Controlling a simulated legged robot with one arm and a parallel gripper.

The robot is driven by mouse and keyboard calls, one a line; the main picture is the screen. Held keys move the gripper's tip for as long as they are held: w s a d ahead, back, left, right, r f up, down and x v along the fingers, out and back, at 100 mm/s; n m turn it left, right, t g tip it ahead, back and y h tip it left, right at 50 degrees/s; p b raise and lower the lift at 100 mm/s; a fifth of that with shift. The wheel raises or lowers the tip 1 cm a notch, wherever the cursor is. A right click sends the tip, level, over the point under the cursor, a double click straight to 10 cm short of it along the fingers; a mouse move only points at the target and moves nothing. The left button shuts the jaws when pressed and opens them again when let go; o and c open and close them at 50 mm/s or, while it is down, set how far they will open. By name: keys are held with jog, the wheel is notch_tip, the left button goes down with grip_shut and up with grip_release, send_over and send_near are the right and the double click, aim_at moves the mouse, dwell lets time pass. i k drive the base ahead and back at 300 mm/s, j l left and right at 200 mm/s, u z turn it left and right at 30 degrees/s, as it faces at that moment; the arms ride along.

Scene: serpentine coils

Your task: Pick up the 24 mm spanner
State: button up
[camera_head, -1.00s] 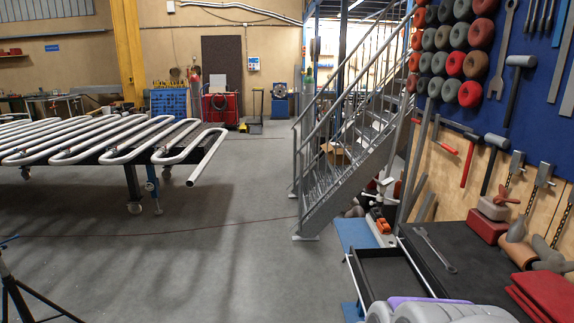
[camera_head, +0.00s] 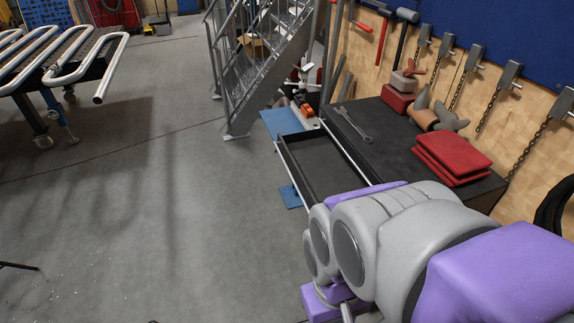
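A grey metal spanner (camera_head: 353,125) lies flat on the black workbench top (camera_head: 385,147), near its left edge beside the open drawer. I cannot read its size. My arm, grey and purple, fills the lower right and reaches over the front part of the bench. My gripper cannot be made out in this view. The spanner lies beyond my arm, clear of it.
An open, empty black drawer (camera_head: 320,166) juts out left of the bench. Folded red cloths (camera_head: 452,158) and a red block (camera_head: 397,99) lie on the bench. Chains and hammers hang on the wall behind. Metal stairs (camera_head: 262,60) stand beyond; the grey floor at left is open.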

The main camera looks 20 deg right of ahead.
aim_at(343, 112)
jog(key=i+j, duration=0.1)
jog(key=i, duration=1.6)
jog(key=i+j+z, duration=0.15)
jog(key=i+z, duration=0.2)
jog(key=z, duration=0.15)
jog(key=i+j+z, duration=0.25)
jog(key=z, duration=0.25)
jog(key=i+z, duration=0.1)
jog(key=z, duration=0.25)
